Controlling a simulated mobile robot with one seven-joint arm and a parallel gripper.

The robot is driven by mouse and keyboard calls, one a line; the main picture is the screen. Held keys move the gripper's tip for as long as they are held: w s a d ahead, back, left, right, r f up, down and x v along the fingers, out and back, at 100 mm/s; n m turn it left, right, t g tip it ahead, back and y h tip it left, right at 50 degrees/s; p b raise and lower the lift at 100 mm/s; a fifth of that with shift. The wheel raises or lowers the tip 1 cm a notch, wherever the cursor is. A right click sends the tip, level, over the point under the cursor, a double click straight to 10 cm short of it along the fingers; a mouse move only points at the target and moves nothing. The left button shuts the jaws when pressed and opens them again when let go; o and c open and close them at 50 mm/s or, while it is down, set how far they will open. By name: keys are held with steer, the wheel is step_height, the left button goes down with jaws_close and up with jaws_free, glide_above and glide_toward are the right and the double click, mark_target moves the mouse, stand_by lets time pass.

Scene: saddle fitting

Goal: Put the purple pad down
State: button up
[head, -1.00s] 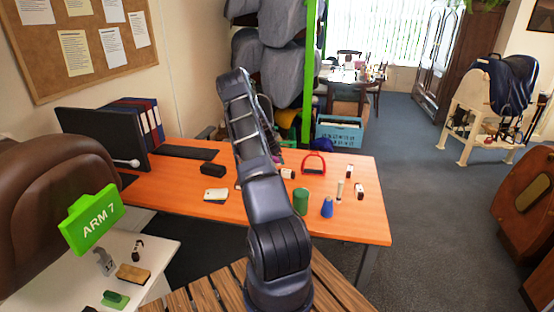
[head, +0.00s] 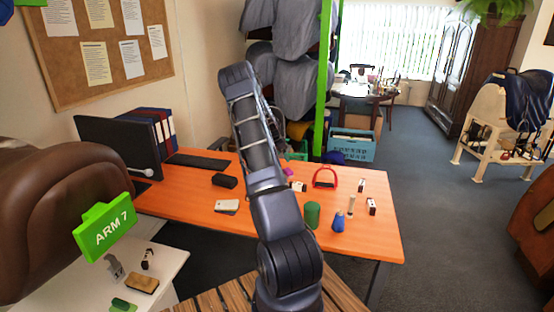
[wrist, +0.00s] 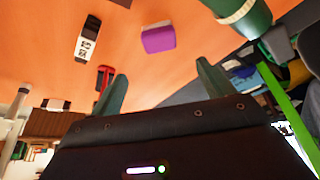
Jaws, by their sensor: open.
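The purple pad (wrist: 158,39) lies on the orange table (wrist: 135,15) in the wrist view, just beyond my fingertips. In the head view a small part of the pad (head: 288,172) seems to show beside my forearm; the rest is hidden. My gripper (wrist: 161,82) is open, its two green fingers spread apart with nothing between them. The pad is apart from both fingers in the picture. In the head view my gripper is mostly hidden behind my arm.
A white card (head: 227,206) and a black case (head: 224,181) lie left of my arm.

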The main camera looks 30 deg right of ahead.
steer(key=s+a+r+n+t+y, duration=0.1)
steer(key=s+a+r+n, duration=0.2)
steer(key=s+a+r, duration=0.45)
steer(key=s+a+r+n+t+y, duration=0.15)
steer(key=s+a+r, duration=0.35)
steer(key=a+r, duration=0.5)
steer(key=s+a+r+n+y, duration=0.1)
steer(key=s+a+r+n, duration=0.4)
steer(key=a+r, duration=0.4)
steer(key=s+a+r+n, duration=0.1)
steer(key=s+a+r, duration=0.15)
steer(key=s, duration=0.35)
steer(key=s+a+r+n+t, duration=0.1)
steer(key=s+a+r, duration=0.1)
steer(key=s+a, duration=0.25)
steer(key=s+a+r+n, duration=0.2)
steer(key=s+a+r, duration=0.1)
steer(key=s, duration=0.3)
steer(key=s+a+f+n, duration=0.1)
steer(key=s+a+n, duration=0.1)
steer(key=s, duration=0.5)
steer(key=s+a+f+n+t, duration=0.1)
steer(key=s+a+n, duration=0.1)
steer(key=s, duration=0.6)
steer(key=shift+a+f+y, duration=0.25)
steer(key=shift+a+y, duration=0.2)
steer(key=shift+a, duration=0.4)
steer(key=shift+o, duration=0.4)
steer(key=shift+n, duration=0.25)
